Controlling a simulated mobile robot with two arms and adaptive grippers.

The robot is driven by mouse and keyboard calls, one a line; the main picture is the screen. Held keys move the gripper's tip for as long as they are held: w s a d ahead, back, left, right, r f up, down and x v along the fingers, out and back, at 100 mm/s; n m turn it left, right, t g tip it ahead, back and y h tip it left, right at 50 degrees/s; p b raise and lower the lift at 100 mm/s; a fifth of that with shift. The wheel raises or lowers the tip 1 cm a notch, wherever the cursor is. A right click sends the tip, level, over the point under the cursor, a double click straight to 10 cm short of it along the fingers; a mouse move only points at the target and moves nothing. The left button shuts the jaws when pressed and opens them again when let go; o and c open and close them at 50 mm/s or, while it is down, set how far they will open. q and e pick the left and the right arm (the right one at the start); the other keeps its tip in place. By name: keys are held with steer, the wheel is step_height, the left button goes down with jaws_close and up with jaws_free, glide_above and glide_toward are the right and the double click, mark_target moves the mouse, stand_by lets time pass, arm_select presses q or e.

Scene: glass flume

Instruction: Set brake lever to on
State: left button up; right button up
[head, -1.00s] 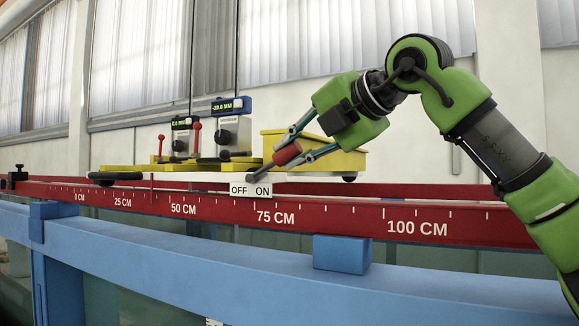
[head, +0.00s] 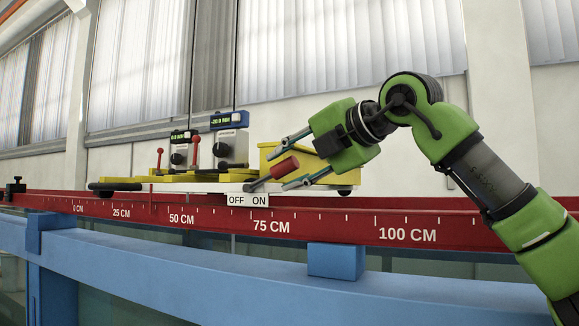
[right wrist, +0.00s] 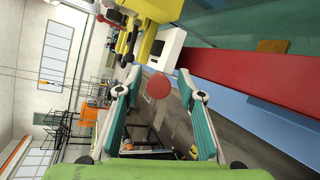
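The brake lever (head: 284,168) has a red cylindrical grip on a grey shaft. It leans to the right at the front edge of the white carriage, above the OFF/ON label (head: 248,200), tilted toward the ON side. My right gripper (head: 284,164) is open, with one finger above the red grip and one below it. In the right wrist view the round red end of the lever (right wrist: 158,86) shows between the spread fingertips, with gaps on both sides. My left gripper is not in view.
The carriage carries a yellow box (head: 284,153), two gauges with displays (head: 234,145) and red-knobbed levers (head: 195,150). It stands over a red rail (head: 340,228) with a centimetre scale. A blue beam (head: 200,258) runs below.

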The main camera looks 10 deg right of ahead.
steer(key=shift+s+d+r, duration=0.15)
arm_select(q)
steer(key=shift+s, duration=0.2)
arm_select(e)
steer(key=v, duration=1.1)
steer(key=shift+s, duration=0.3)
